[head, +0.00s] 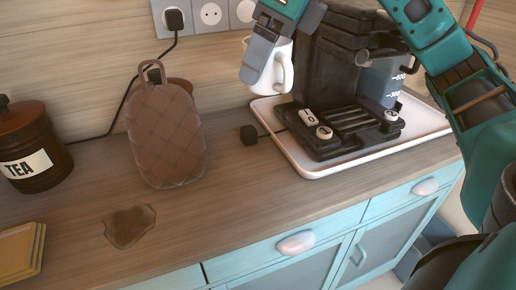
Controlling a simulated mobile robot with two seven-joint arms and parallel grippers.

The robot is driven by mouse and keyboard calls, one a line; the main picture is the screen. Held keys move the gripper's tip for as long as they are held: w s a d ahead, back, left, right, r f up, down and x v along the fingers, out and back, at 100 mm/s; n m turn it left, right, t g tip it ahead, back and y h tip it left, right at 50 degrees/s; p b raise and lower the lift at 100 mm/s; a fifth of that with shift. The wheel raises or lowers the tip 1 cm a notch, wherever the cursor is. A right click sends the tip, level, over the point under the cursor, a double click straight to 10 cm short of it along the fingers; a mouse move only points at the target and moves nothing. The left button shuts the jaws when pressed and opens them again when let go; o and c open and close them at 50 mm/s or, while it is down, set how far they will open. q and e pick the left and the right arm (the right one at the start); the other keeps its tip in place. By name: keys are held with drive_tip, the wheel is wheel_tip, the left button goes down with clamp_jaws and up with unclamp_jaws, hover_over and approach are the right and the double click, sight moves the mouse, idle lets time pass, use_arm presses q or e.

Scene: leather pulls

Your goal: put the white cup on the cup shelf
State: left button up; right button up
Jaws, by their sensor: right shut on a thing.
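The white cup (283,72) hangs in the air at the top middle of the head view, just left of the black coffee machine. Its handle points right. My right gripper (262,72) is shut on the cup, and its grey fingers cover the cup's left part. The cup looks upright and above the counter, apart from it. My right arm comes in from the right and passes over the machine. My left gripper is not in view. I see no cup shelf in this view.
The coffee machine (345,132) stands on a white tray (310,168) close to the cup. A quilted brown mitt (165,135), a tea jar (28,150) and yellow coasters (20,252) are left. A brown spill (130,226) lies in front. The middle counter (235,185) is clear.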

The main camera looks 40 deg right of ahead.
drive_tip(key=shift+f+b, duration=2.5)
drive_tip(key=shift+f, duration=7.25)
drive_tip(key=shift+f, duration=0.15)
drive_tip(key=o, duration=0.7)
drive_tip(key=shift+f+b, duration=0.1)
drive_tip(key=shift+b, duration=0.2)
drive_tip(key=o, duration=0.4)
